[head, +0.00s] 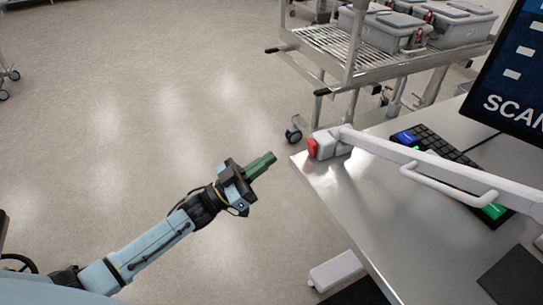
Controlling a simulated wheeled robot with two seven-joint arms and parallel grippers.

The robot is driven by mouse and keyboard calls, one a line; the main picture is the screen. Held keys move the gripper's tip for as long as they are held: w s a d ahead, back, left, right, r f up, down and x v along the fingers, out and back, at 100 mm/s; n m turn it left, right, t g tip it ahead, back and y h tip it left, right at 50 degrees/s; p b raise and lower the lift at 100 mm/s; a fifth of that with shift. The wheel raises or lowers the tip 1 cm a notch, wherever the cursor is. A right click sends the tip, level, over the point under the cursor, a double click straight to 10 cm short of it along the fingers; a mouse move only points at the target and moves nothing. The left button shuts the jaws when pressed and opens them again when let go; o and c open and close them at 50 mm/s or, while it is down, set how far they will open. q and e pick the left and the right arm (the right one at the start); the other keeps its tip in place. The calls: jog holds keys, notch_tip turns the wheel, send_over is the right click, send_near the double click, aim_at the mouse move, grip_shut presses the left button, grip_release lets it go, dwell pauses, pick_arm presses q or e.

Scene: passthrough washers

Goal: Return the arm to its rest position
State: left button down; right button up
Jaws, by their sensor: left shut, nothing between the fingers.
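My left arm reaches in from the lower left. My left gripper (261,165) has green fingers that are shut and hold nothing. My right gripper is not in view.
A steel table (335,205) stands at the right with a white arm-like bar (430,170), a keypad (432,145) and a screen (515,75). A wire cart (335,42) with grey lidded bins (385,28) is behind it.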

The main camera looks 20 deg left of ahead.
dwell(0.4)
pick_arm(q)
jog(key=s+a+f+n+g+y, duration=0.3)
jog(key=f+y, duration=0.4)
jog(key=f, duration=0.9)
jog(key=s+a+f+n+g+y, duration=0.1)
jog(key=s+a+f+n+y, duration=0.35)
jog(key=f, duration=1.15)
jog(key=s+a+f+g+y, duration=0.2)
jog(key=s+f+g+y, duration=0.3)
jog(key=s+f, duration=0.85)
jog(key=s+f+g, duration=0.3)
jog(key=s, duration=0.8)
jog(key=s+d+f+m+g, duration=0.1)
jog(key=s+f+g, duration=0.2)
jog(key=s, duration=0.7)
jog(key=shift+s+d+f+g, duration=0.15)
jog(key=shift+s+d+g, duration=0.1)
jog(key=shift+s+g, duration=0.25)
